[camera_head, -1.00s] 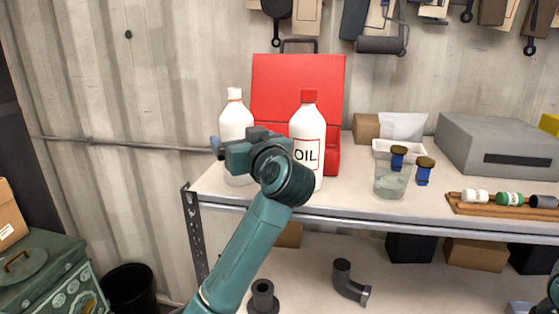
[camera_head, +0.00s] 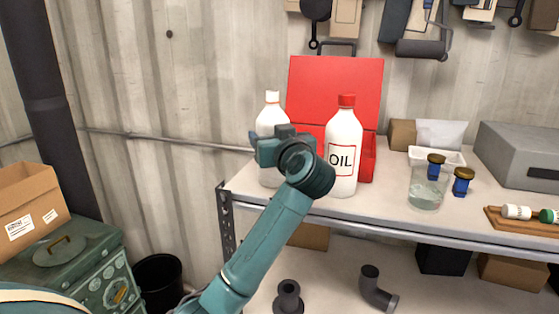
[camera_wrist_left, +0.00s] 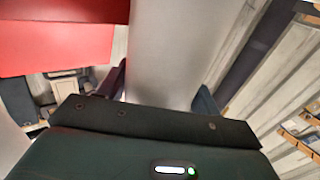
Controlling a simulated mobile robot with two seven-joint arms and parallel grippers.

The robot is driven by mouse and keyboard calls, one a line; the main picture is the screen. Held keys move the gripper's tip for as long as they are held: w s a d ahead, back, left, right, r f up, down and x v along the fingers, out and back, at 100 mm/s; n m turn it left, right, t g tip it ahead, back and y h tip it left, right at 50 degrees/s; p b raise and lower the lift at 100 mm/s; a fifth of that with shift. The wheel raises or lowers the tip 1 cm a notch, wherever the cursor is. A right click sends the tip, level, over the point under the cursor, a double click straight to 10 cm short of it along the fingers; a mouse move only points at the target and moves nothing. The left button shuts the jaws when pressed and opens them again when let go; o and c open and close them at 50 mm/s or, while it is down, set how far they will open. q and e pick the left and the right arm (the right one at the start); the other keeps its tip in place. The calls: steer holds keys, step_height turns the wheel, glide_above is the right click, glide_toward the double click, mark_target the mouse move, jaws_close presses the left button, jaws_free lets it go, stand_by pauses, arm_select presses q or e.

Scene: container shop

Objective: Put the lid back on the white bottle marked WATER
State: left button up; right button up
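A white bottle (camera_head: 271,122) stands upright on the shelf, left of the white OIL bottle (camera_head: 344,138) with a red cap. It has a narrow white top; I cannot tell if a lid is on it. No WATER marking shows. My left gripper (camera_head: 272,150) is in front of its body and hides part of it. In the left wrist view the white bottle (camera_wrist_left: 165,50) fills the space between the left gripper's fingers (camera_wrist_left: 163,92), with no clear gap; whether they press on it is unclear. No loose lid can be made out. My right gripper is out of view.
A red open case (camera_head: 335,85) stands behind the bottles. To the right are a glass beaker (camera_head: 424,192), blue stoppers with brown tops (camera_head: 463,182), a white tub (camera_head: 450,157) and a grey box (camera_head: 520,150). Bare shelf top shows right of the OIL bottle.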

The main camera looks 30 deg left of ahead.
arm_select(q)
steer(key=c, duration=0.9)
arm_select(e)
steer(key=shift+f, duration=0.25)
arm_select(q)
step_height(320, 180, up, 10)
steer(key=shift+f, duration=0.1)
stand_by(0.5)
